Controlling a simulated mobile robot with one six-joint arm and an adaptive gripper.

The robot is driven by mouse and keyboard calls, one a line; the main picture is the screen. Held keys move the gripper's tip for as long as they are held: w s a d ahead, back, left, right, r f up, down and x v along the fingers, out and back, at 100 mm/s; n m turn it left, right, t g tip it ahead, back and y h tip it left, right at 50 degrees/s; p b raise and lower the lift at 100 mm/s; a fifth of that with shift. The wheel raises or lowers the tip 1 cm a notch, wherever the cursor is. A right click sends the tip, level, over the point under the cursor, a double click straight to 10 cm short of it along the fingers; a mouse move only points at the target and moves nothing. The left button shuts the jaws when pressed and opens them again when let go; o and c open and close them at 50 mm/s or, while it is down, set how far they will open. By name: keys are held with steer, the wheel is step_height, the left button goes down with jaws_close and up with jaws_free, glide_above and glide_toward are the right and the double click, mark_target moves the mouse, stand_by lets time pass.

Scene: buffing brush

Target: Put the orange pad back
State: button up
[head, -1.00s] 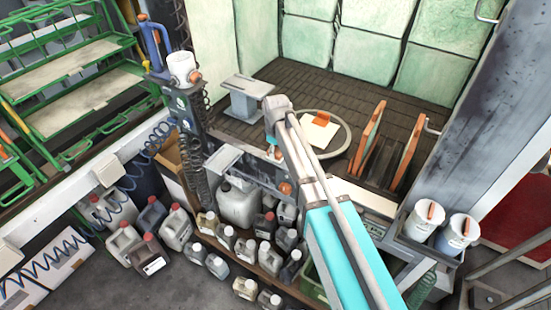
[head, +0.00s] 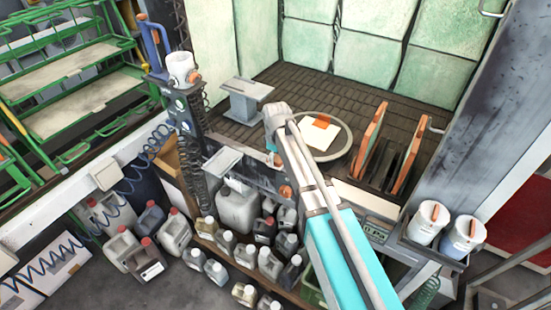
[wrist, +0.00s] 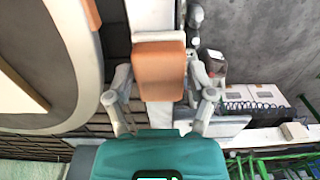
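The orange pad (wrist: 158,72) is a flat block with rounded corners, in the middle of the wrist view.
A round ring (head: 340,148) surrounds a white and orange piece (head: 318,134). Upright orange-edged panels (head: 402,155) stand to its right. White cups (head: 428,222) are at the right, and a grey pedestal (head: 246,92) is behind. Several jugs (head: 236,208) crowd below.

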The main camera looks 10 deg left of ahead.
mark_target(277, 158)
steer(key=shift+r, duration=0.15)
step_height(277, 158, up, 12)
steer(key=p, duration=1.2)
stand_by(0.4)
steer(key=shift+d, duration=0.1)
stand_by(0.7)
steer(key=s+d+f+m+b, duration=0.1)
steer(key=s+d+m, duration=0.3)
steer(key=d, duration=0.7)
steer(key=s+d+f+m+b, duration=0.2)
steer(key=s+d+m, duration=0.3)
steer(key=d, duration=0.6)
steer(key=s+d+f+m+b, duration=0.2)
steer(key=s+d+m, duration=0.3)
steer(key=d, duration=0.6)
steer(key=shift+s+f, duration=0.25)
steer(key=shift+s, duration=0.1)
steer(key=shift+a, duration=0.1)
